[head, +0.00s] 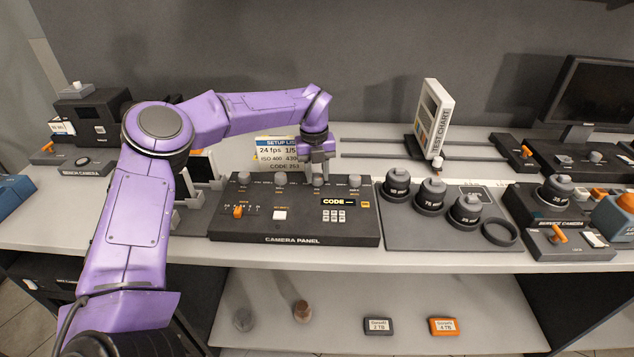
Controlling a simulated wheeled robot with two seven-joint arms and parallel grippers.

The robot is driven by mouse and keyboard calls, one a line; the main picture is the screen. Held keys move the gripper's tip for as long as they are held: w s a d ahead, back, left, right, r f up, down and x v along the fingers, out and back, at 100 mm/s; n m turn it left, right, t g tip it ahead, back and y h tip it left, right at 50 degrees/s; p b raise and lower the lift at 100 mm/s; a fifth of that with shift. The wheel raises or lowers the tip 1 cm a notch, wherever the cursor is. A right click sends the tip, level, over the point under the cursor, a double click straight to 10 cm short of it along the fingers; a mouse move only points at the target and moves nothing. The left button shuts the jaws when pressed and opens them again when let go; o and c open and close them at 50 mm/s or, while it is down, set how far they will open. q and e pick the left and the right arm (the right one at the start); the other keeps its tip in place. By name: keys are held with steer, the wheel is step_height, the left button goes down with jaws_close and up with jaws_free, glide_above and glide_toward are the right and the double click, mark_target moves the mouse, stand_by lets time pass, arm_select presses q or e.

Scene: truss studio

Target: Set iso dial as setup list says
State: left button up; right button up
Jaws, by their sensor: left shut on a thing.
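The black camera panel (294,241) lies on the bench with a row of grey dials along its back edge. My left gripper (318,173) points down over this row, shut on the third dial from the left (318,182). The dial labels are too small to read, so I cannot tell which one is iso. The setup list (272,156) stands behind the panel and reads 24 fps, ISO 400 and a code; its right side is hidden by my gripper. My right gripper is not in view.
Other dials (281,179) (355,181) sit close on both sides of my gripper. An orange switch (238,211) and a keypad (333,216) are on the panel. Several lenses (431,193) stand on a tray to the right. A test chart (433,120) stands behind.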

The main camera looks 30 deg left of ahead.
mark_target(314, 176)
arm_select(q)
steer(key=n+b, duration=0.1)
steer(key=b, duration=0.1)
steer(key=n+b, duration=0.4)
steer(key=shift+a+f, duration=0.1)
steer(key=shift+f, duration=0.15)
steer(key=shift+r+n+b, duration=0.2)
steer(key=shift+n+b, duration=1.6)
steer(key=shift+n, duration=0.2)
steer(key=o, duration=0.8)
steer(key=shift+c, duration=0.2)
steer(key=shift+o, duration=1.4)
steer(key=shift+a, duration=0.15)
steer(key=shift+r, duration=0.4)
step_height(314, 176, up, 10)
steer(key=shift+s+f+p, duration=0.2)
steer(key=shift+s+p, duration=0.1)
steer(key=shift+p, duration=0.15)
